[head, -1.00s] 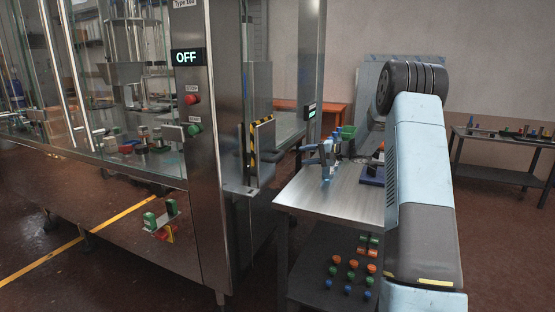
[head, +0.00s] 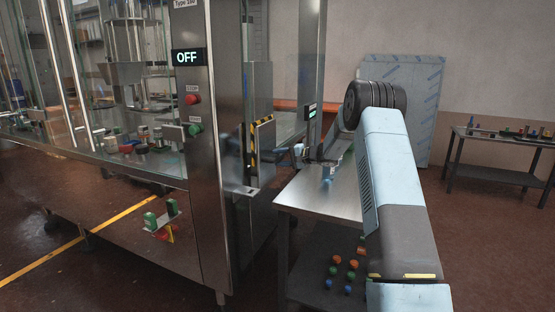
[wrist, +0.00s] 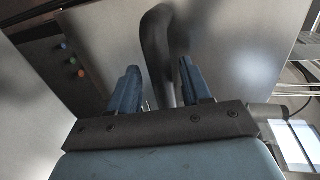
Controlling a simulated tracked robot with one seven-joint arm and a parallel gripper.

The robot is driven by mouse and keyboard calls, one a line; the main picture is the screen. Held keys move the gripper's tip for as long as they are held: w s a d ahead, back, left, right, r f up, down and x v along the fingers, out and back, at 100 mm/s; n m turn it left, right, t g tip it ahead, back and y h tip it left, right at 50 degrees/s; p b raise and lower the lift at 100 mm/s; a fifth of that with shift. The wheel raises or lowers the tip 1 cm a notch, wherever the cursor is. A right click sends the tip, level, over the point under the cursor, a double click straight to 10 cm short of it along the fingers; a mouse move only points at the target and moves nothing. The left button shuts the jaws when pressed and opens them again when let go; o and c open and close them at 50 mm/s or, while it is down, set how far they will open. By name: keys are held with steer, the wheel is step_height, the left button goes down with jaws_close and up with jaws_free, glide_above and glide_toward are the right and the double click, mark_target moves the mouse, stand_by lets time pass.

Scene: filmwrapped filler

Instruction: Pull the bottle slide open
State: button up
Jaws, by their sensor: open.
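The machine's side has a panel with a yellow-black striped edge (head: 262,122) and a dark upright handle (head: 251,146), which looks like the bottle slide. My gripper (head: 298,151) is open just right of it, above the gap between machine and table. In the wrist view, the two blue fingers of my gripper (wrist: 160,82) stand apart. A dark curved bar (wrist: 157,40), apparently the handle, reaches down between them. I cannot tell whether either finger touches it. The handle's far end and the slide's inside are hidden.
The steel table (head: 318,193) stands close right of the machine, with colored balls (head: 350,275) on its lower shelf. A front post with an OFF display (head: 187,57) stands left of the slide. A second table (head: 500,140) is far right. Floor between is open.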

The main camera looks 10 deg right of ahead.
steer(key=shift+w+a, duration=0.35)
steer(key=shift+a, duration=0.15)
steer(key=shift+c, duration=0.4)
steer(key=shift+f, duration=0.1)
jaws_close()
steer(key=shift+a, duration=0.1)
steer(key=shift+s+d+f, duration=0.1)
steer(key=shift+s+d, duration=0.05)
steer(key=shift+d, duration=0.05)
